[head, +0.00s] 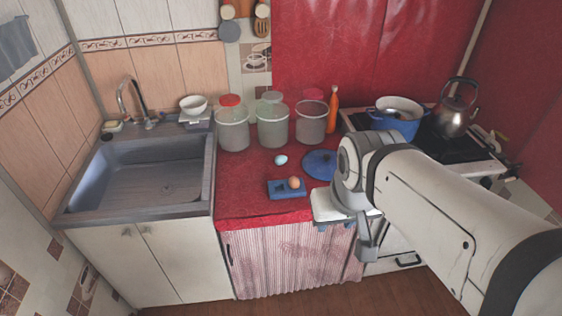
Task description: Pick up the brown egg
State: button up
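The brown egg (294,183) sits on a small blue tray or holder (273,190) near the front edge of the red counter (240,206). A pale blue egg (281,160) lies on the counter just behind it. My gripper (366,250) is to the right of the brown egg and apart from it, in front of the counter edge. Part of it is hidden by my arm, and I cannot see whether its fingers are apart.
Three jars (272,126) stand at the back of the counter beside an orange bottle (333,108). A dark blue round lid (320,164) lies right of the eggs. The sink (150,180) is left; a blue pot (398,125) and kettle (452,117) stand on the stove at right.

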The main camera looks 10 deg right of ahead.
aim_at(294, 181)
jog(key=z, duration=0.05)
jog(key=i, duration=1)
jog(key=u, duration=0.05)
